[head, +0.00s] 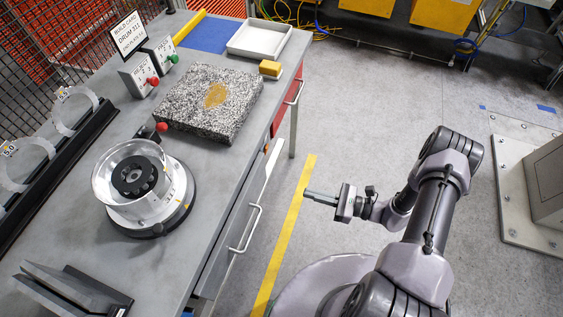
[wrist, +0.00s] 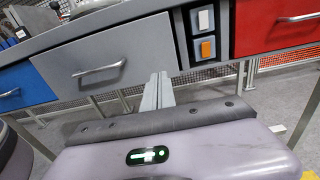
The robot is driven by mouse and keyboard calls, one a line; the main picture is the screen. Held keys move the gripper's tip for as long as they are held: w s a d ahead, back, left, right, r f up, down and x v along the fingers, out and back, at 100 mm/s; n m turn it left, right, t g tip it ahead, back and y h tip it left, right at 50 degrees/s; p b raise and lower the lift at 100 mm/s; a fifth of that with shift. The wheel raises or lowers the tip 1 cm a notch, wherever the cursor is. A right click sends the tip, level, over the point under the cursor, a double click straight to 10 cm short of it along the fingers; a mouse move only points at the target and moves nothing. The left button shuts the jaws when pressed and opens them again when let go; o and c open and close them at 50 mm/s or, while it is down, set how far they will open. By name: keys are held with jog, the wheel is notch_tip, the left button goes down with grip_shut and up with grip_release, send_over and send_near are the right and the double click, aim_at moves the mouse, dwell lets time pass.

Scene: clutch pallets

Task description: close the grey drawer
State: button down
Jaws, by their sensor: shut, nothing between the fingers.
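The grey drawer (head: 262,189) is in the bench's side facing me, with a bar handle (head: 246,230). In the head view its front appears to stand out from the bench edge; how far is hard to tell. In the wrist view the grey drawer (wrist: 135,46) fills the upper middle, its handle (wrist: 100,70) left of my fingers. My gripper (head: 308,195) is shut and empty, pointing toward the bench, with a gap between it and the drawer. In the wrist view my gripper's fingertips (wrist: 159,78) appear near the drawer's lower right corner.
A red drawer (wrist: 270,24) and a switch panel (wrist: 205,47) lie right of the grey drawer in the wrist view, a blue drawer (wrist: 13,90) left. The bench top (head: 225,165) holds a speckled slab (head: 190,100) and a round drum fixture (head: 125,215). Floor beside the bench is clear.

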aim_at(262, 177)
jog(key=b+x, duration=0.1)
jog(key=x, duration=0.5)
jog(key=b+x, duration=0.1)
jog(key=x, duration=0.5)
jog(key=shift+w+a+r+b, duration=0.2)
jog(key=shift+a+r+b, duration=0.05)
jog(key=shift+b, duration=0.1)
jog(key=shift+w+a, duration=0.25)
jog(key=shift+a, duration=0.15)
jog(key=shift+r, duration=0.1)
jog(key=x, duration=0.4)
jog(key=shift+a+b, duration=0.1)
jog(key=shift+b, duration=0.25)
jog(key=shift+w+r+t, duration=0.15)
jog(key=shift+r+t, duration=0.05)
jog(key=shift+t, duration=0.1)
